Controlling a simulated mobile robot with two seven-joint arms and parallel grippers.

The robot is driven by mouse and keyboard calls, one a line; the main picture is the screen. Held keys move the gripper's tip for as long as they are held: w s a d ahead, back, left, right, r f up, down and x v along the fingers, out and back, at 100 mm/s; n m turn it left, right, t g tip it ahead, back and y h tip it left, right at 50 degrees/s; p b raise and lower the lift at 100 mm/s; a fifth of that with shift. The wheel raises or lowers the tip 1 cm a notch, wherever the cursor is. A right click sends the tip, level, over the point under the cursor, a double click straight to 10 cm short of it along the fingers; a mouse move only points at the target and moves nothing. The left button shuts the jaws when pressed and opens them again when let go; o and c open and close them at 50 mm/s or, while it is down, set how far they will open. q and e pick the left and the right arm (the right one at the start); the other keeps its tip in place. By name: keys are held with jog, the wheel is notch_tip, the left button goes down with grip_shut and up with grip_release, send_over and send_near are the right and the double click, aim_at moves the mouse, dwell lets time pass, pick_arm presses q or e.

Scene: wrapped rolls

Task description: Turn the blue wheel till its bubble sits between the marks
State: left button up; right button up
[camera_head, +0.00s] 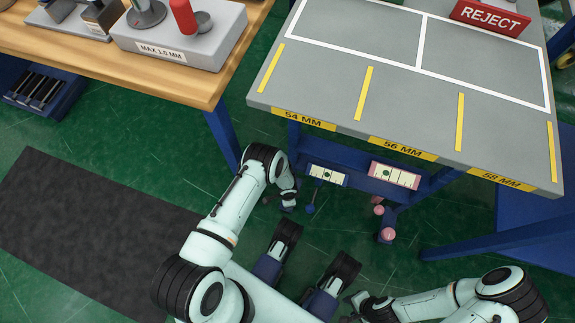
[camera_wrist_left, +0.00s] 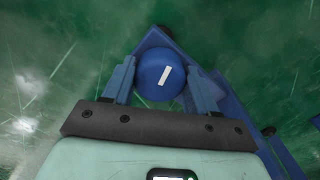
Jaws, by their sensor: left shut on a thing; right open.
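The blue wheel (camera_wrist_left: 165,70), with a white stripe on its face, sits between the two fingers of my left gripper (camera_wrist_left: 162,88) in the left wrist view. The fingers are closed against its sides. In the head view my left gripper (camera_head: 289,199) is below the table's near edge, and its fingertips are small and partly hidden. A small blue knob (camera_head: 310,209) shows just right of it. Above is a blue-framed level vial (camera_head: 326,176) with a dark green bubble; its place against the marks is too small to tell. My right gripper (camera_head: 354,302) is open, low in the picture.
A pink-framed vial (camera_head: 394,175) is to the right, with pink knobs (camera_head: 387,235) below it. The grey table (camera_head: 400,110) overhangs from above. A wooden bench (camera_head: 60,45) stands at upper left. A dark mat (camera_head: 80,230) lies on the green floor.

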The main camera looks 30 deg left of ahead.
pick_arm(q)
jog(key=shift+m, duration=0.4)
jog(key=o, duration=1)
jog(key=shift+o, duration=0.2)
notch_tip(320, 180, up, 13)
jog(key=p, duration=0.5)
jog(key=shift+r, duration=0.2)
pick_arm(e)
jog(key=w+a+r+t, duration=0.1)
jog(key=w+r+t, duration=0.2)
jog(key=w+r, duration=0.4)
jog(key=w, duration=0.3)
jog(key=shift+w+a+n+t, duration=0.2)
jog(key=shift+w+n+t, duration=0.05)
jog(key=shift+n+t, duration=0.15)
